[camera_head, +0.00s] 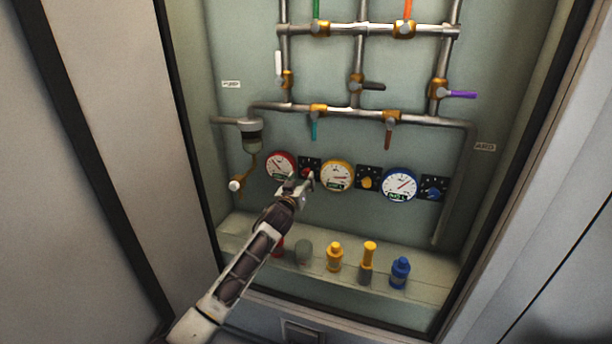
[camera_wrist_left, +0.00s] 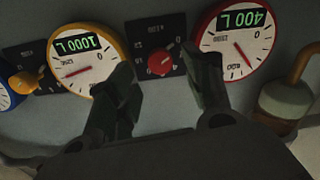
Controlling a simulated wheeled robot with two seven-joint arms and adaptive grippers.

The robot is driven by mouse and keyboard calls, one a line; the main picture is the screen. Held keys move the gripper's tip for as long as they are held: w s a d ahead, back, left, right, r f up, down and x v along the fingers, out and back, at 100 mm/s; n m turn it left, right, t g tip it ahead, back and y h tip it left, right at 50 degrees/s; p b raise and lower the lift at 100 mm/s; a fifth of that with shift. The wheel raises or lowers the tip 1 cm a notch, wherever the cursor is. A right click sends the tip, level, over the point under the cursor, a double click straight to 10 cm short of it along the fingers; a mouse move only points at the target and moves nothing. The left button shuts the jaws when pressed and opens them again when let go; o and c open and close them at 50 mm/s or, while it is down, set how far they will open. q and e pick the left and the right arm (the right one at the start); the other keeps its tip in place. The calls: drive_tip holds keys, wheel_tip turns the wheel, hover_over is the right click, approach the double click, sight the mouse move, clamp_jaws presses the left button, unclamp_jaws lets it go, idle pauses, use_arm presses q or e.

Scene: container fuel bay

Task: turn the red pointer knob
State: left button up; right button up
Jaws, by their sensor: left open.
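The red pointer knob (camera_wrist_left: 160,62) sits on a black dial plate (camera_wrist_left: 156,44) on the back wall, between the red-rimmed gauge (camera_wrist_left: 238,42) and the yellow-rimmed gauge (camera_wrist_left: 86,58). In the head view the red knob (camera_head: 307,172) shows just above my left gripper (camera_head: 298,184). In the left wrist view my left gripper (camera_wrist_left: 168,82) is open, one finger on each side of the knob as seen. I cannot tell whether the fingers touch it. My right gripper is in neither view.
The yellow knob (camera_head: 368,182) and blue knob (camera_head: 433,191) sit to the right beside the blue-rimmed gauge (camera_head: 400,184). Pipes with valve handles (camera_head: 374,86) run above. A shelf (camera_head: 430,290) below holds several bottles, including a yellow one (camera_head: 334,260) and a blue one (camera_head: 399,274).

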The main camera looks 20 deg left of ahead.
sight(306, 174)
use_arm(q)
drive_tip(key=shift+w+b, duration=0.5)
drive_tip(key=shift+w, duration=2.35)
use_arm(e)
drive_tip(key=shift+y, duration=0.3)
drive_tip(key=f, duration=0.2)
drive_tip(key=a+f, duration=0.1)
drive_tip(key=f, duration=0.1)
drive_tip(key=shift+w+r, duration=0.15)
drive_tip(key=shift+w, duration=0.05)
use_arm(q)
drive_tip(key=c, duration=1.1)
drive_tip(key=shift+o, duration=0.2)
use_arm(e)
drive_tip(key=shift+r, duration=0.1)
